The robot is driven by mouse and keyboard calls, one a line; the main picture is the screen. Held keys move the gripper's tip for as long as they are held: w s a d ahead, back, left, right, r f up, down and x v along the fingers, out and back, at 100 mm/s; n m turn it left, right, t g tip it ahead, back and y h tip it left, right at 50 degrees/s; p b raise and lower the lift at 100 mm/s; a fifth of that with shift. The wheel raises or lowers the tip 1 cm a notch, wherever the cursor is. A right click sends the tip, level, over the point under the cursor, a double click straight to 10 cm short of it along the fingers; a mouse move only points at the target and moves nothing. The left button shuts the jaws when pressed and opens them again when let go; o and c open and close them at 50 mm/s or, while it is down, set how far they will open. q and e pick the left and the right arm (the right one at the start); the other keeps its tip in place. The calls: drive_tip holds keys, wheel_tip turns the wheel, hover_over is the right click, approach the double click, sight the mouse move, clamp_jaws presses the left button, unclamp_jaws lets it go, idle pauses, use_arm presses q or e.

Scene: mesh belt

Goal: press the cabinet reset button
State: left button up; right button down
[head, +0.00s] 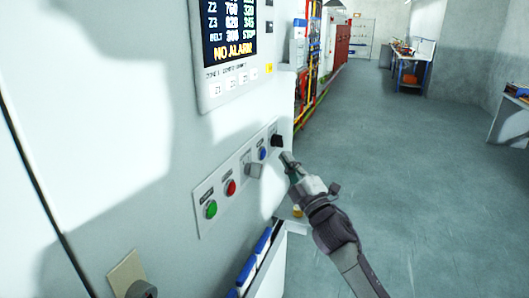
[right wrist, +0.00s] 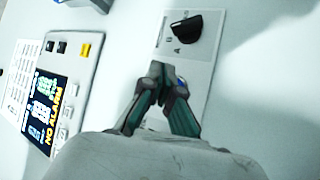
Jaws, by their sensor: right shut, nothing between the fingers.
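A control panel strip (head: 222,186) on the white cabinet carries a green button (head: 211,209), a red button (head: 231,187) and a blue button (head: 263,153). Their labels are too small to read, so I cannot tell by text which one is reset. My right gripper (head: 286,158) is shut and empty, just right of the blue button. In the right wrist view the closed fingertips (right wrist: 157,68) are over the strip, and only a sliver of the blue button (right wrist: 181,81) shows beside a finger. I cannot tell whether they touch it. My left gripper is not in view.
A black rotary knob (head: 277,140) sits just beyond the blue button, and a grey switch (head: 254,170) on the near side. A display (head: 229,45) above reads NO ALARM. A bin with blue items (head: 256,252) is below. The floor (head: 400,180) to the right is clear.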

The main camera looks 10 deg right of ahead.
drive_tip(key=shift+s+d, duration=0.65)
drive_tip(key=shift+d, duration=0.25)
drive_tip(key=d+f+m+g+h, duration=0.2)
drive_tip(key=f+m, duration=0.1)
drive_tip(key=f, duration=1)
drive_tip(key=d+f+m+g+h, duration=0.1)
drive_tip(key=f+m+g+h, duration=0.15)
drive_tip(key=f, duration=1.05)
drive_tip(key=s+f+m+g, duration=0.15)
drive_tip(key=s+f, duration=0.25)
drive_tip(key=f, duration=0.4)
drive_tip(key=s+d+f+m+g+h, duration=0.1)
drive_tip(key=s+f+g, duration=0.15)
drive_tip(key=f, duration=0.45)
drive_tip(key=s+f+m+g, duration=0.1)
drive_tip(key=s+f, duration=0.4)
drive_tip(key=f, duration=0.3)
drive_tip(key=s+f+m+g, duration=0.2)
drive_tip(key=s+f+g, duration=0.2)
drive_tip(key=s+f, duration=0.9)
drive_tip(key=s+f+m+g, duration=0.2)
drive_tip(key=s+f+g, duration=0.2)
drive_tip(key=s+f, duration=0.95)
drive_tip(key=s+a+m+g, duration=0.1)
drive_tip(key=s+m+g, duration=0.1)
drive_tip(key=s, duration=1.9)
drive_tip(key=shift+a+f+g+h, duration=0.15)
drive_tip(key=shift+a+g+h, duration=0.3)
drive_tip(key=shift+g, duration=0.4)
